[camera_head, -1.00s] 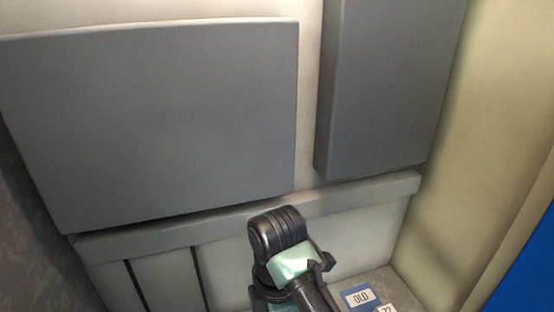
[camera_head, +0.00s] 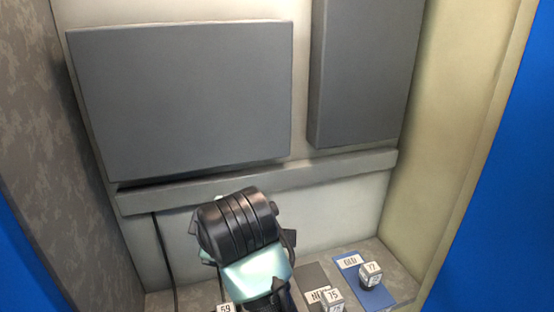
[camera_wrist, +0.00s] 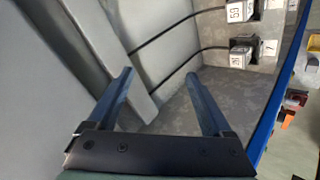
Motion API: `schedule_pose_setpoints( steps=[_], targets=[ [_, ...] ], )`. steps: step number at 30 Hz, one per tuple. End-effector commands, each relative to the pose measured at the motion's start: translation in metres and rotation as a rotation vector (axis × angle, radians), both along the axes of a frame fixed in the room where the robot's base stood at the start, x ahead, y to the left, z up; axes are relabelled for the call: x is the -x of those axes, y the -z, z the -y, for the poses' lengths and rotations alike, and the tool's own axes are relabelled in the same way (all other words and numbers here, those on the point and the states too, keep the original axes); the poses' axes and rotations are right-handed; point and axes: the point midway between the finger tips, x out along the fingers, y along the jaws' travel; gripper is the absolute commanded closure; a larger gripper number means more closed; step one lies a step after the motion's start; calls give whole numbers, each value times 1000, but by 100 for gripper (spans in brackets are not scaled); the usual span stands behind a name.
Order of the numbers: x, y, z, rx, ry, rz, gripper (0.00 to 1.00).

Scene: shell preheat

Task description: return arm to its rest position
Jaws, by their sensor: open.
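My gripper (camera_wrist: 160,73) is open and empty in the wrist view, its two blue fingers spread apart. Between and beyond the fingers are a grey strip and a bare mottled surface. In the head view my black and mint arm rises at the bottom centre, in front of the back wall; the gripper fingers do not show there.
Small numbered blocks stand on the counter: one marked 77 (camera_head: 372,273) on a blue mat (camera_head: 401,290) labelled OLD, one marked 75 (camera_head: 331,300) by a NEW label. Dark blocks with cables (camera_wrist: 240,11) show in the wrist view. Grey panels (camera_head: 185,100) cover the wall.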

Motion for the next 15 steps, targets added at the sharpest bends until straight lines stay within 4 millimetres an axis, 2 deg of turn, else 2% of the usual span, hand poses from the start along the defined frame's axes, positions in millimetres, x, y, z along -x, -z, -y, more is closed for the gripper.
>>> schedule_pose_setpoints(
  steps=[1,2,3,5,6,7,9,12,15],
  targets=[
    [-3,-31,-11,-108,43,99,16],
    [-5,-53,-14,-181,74,162,16],
    [-6,-83,-15,-286,117,247,16],
    [-1,-129,-13,-449,174,371,16],
    [5,-158,-7,-558,209,452,16],
    [12,-180,-2,-640,230,511,16],
    [33,-226,16,-825,270,643,16],
    [71,-278,46,-1057,298,815,16],
    [110,-313,74,-1232,297,953,16]
  ],
)
